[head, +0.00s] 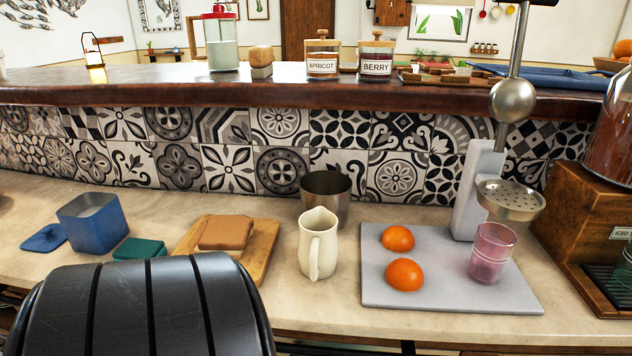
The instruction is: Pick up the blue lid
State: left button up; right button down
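A dark green lid-like piece (139,248) lies to the right of the canister. Neither of my grippers shows in the head view. A large black rounded shape at the bottom left, which seems to be part of me, covers the front of the counter there.
A wooden board (259,252) with bread, a cream pitcher (318,246), a metal cup (326,193) and a grey board (384,290) with two oranges and a pink glass (491,254) stand to the right. A tiled wall (230,150) rises behind the counter to a raised wooden ledge.

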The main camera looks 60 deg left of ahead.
aim_at(53, 236)
jog(key=l+u, duration=0.1)
jog(key=u, duration=3.25)
jog(key=i+j+z, duration=0.15)
jog(key=z, duration=1.4)
jog(key=j+z, duration=0.55)
jog(key=j, duration=0.25)
jog(key=k+j+z, duration=0.15)
jog(key=j+z, duration=0.15)
jog(key=k+j+z, duration=0.15)
jog(key=j+z, duration=0.15)
jog(key=k+j+z, duration=0.15)
jog(key=j+z, duration=0.15)
jog(key=j, duration=0.15)
jog(key=k+j, duration=0.3)
jog(key=j, duration=0.25)
jog(key=k+j+z, duration=0.15)
jog(key=k+j, duration=0.2)
jog(key=j, duration=0.2)
jog(key=k+j, duration=0.35)
jog(key=j, duration=0.15)
jog(key=i+z, duration=0.05)
